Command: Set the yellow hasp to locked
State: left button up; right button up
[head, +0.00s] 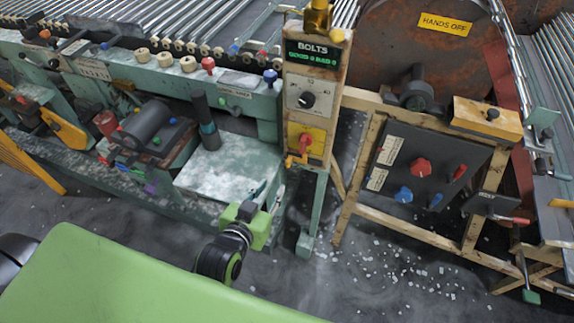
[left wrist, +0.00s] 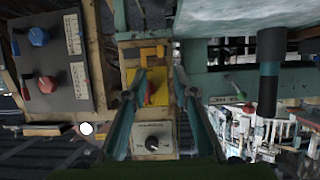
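The yellow hasp plate (head: 317,139) is on the front of the upright post, below the grey dial panel. A red-orange handle (head: 304,143) sits on it, with an orange end hanging at its lower left. My left gripper (head: 269,191) is below and left of the plate in the head view, apart from it. In the left wrist view, which looks upside down, the yellow plate (left wrist: 161,86) and its red handle (left wrist: 151,92) appear between the two fingers of the left gripper (left wrist: 162,76). The fingers are spread and empty. The left finger partly overlaps the plate. My right gripper is not in view.
A grey panel with a black dial (head: 306,98) sits above the hasp. A dark board (head: 414,180) with red and blue knobs stands to the right on a wooden frame. A pale metal bench top (head: 215,175) and a dark upright cylinder (head: 205,115) are to the left.

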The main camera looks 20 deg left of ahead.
aim_at(287, 164)
pick_arm(q)
jog(key=x, duration=1.3)
jog(key=shift+w+r, duration=0.25)
jog(key=shift+w, duration=0.25)
grip_shut()
